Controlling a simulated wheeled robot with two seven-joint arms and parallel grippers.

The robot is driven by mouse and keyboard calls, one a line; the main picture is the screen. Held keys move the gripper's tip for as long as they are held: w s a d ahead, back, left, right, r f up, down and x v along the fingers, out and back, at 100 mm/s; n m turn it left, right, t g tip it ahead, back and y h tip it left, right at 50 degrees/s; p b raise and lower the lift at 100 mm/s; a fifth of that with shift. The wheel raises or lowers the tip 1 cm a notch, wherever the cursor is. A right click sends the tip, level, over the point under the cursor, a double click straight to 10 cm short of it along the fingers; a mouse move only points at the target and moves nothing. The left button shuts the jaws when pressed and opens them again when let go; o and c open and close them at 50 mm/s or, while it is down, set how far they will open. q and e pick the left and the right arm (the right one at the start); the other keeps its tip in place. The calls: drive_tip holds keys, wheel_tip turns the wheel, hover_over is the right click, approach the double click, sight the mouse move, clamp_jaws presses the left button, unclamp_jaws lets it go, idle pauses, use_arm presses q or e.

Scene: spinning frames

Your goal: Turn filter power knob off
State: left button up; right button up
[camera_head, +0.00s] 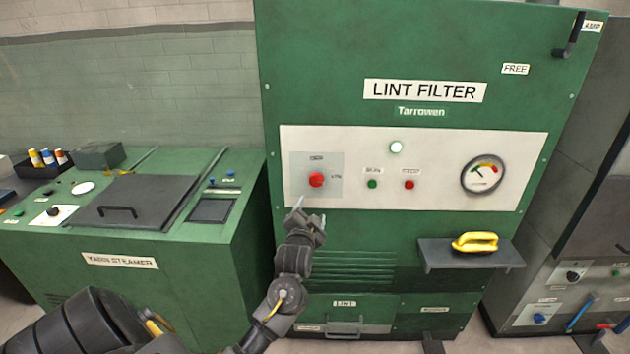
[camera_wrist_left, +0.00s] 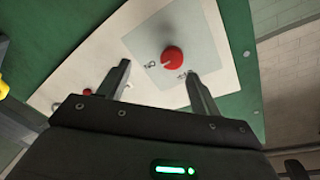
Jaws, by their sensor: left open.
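The red filter power knob (camera_head: 316,180) sits on a pale square plate at the left of the white control panel (camera_head: 450,190) on the green lint filter cabinet (camera_head: 330,60). It also shows in the left wrist view as a round red knob (camera_wrist_left: 173,60) with a raised ridge. My left gripper (camera_head: 308,210) is just below the knob in the head view, open and empty. In the left wrist view its two fingers (camera_wrist_left: 157,82) point toward the panel, with the knob beyond the tips, nearer the right finger. I see no contact. My right gripper is not in view.
Green and red buttons (camera_head: 391,185), a lit lamp (camera_head: 396,147) and a gauge (camera_head: 483,175) are right of the knob. A shelf (camera_head: 440,262) with a yellow-handled item (camera_head: 475,242) juts out lower right. The yarn steamer (camera_head: 120,258) stands left.

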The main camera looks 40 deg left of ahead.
sight(315, 182)
use_arm(q)
drive_tip(key=shift+y, duration=0.3)
drive_tip(key=w+a+r, duration=0.1)
drive_tip(key=w, duration=0.1)
drive_tip(key=w+a+r+p, duration=0.1)
drive_tip(key=w+a, duration=0.1)
drive_tip(key=w, duration=0.1)
drive_tip(key=w+a+r+p, duration=0.1)
drive_tip(key=w+a, duration=0.1)
drive_tip(key=w, duration=0.1)
drive_tip(key=shift+a, duration=0.2)
drive_tip(key=shift+w+a, duration=0.25)
drive_tip(key=shift+w, duration=0.25)
drive_tip(key=c, duration=1)
drive_tip(key=shift+o, duration=0.2)
